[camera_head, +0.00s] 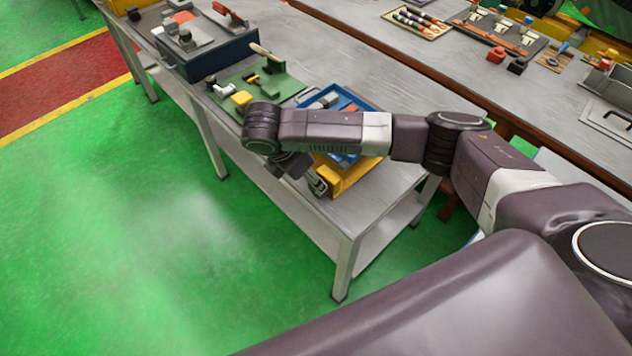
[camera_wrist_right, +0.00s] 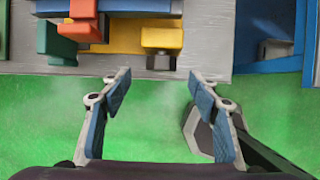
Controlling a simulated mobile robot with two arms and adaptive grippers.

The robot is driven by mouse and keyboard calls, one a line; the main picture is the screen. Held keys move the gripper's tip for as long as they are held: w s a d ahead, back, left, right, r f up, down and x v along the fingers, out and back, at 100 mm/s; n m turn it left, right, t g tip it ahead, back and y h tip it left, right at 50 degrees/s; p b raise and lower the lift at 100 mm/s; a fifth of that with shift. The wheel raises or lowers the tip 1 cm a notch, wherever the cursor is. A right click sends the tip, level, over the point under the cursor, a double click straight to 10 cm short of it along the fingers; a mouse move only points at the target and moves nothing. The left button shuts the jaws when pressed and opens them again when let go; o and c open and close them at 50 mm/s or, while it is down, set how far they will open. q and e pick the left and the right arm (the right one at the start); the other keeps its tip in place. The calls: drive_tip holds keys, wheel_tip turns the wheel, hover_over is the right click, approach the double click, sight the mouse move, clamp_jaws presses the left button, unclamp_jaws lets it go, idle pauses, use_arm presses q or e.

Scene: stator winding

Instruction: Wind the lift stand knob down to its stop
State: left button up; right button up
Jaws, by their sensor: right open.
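My right arm reaches in from the right in the head view, over the long grey bench. Its gripper (camera_head: 315,183) hangs at the bench's near edge beside a yellow stand (camera_head: 347,180) under a blue tray (camera_head: 374,101). In the right wrist view the gripper (camera_wrist_right: 160,88) is open, its two blue-padded fingers apart with nothing between them. A yellow block (camera_wrist_right: 162,38) lies just ahead of the fingertips, at the bench edge. My left gripper is not in view.
Green (camera_wrist_right: 57,42) and orange (camera_wrist_right: 82,28) blocks sit left of the yellow block. A green fixture (camera_head: 283,88) and a dark blue box (camera_head: 228,55) stand farther along the bench (camera_head: 375,195). Another long bench (camera_head: 400,70) runs behind. The green floor on the left is clear.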

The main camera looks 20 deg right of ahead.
drive_tip(key=x, duration=0.2)
drive_tip(key=p+x, duration=0.1)
drive_tip(key=x, duration=0.1)
drive_tip(key=p+x, duration=0.1)
drive_tip(key=x, duration=0.1)
drive_tip(key=shift+s+f, duration=0.25)
drive_tip(key=shift+w+d+f, duration=0.15)
drive_tip(key=shift+w+f, duration=0.05)
drive_tip(key=shift+f, duration=0.4)
drive_tip(key=c, duration=1.2)
drive_tip(key=shift+o, duration=0.2)
